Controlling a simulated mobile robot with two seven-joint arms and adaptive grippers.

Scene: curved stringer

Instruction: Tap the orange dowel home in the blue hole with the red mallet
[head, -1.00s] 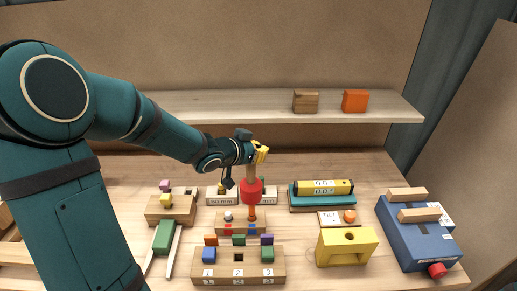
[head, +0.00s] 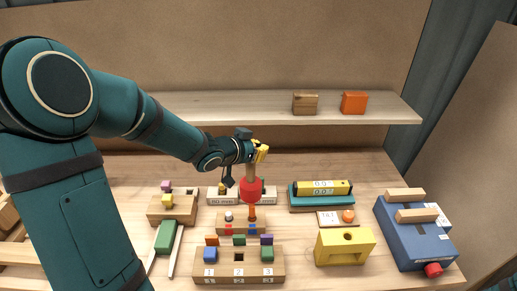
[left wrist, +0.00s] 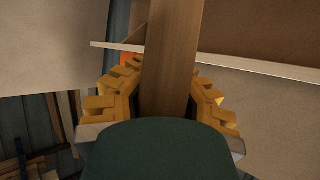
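My left gripper (head: 259,152) has yellow fingers closed around the wooden handle of the red mallet (head: 251,190). In the left wrist view the handle (left wrist: 168,65) runs between the fingers (left wrist: 165,100). The mallet hangs with its red head down. The orange dowel (head: 252,213) stands upright right below the head, in a small wooden block (head: 241,219) at the blue-marked spot. I cannot tell whether the head touches the dowel's top. The blue hole itself is hidden by the dowel. A grey peg (head: 228,216) stands on the red-marked side. My right gripper is not in view.
In front is a numbered block (head: 238,272) with coloured pieces. A yellow block with a hole (head: 345,247) and a blue box (head: 415,237) are to the right. A level (head: 323,188) lies on a teal block behind. A shelf (head: 200,108) spans the back.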

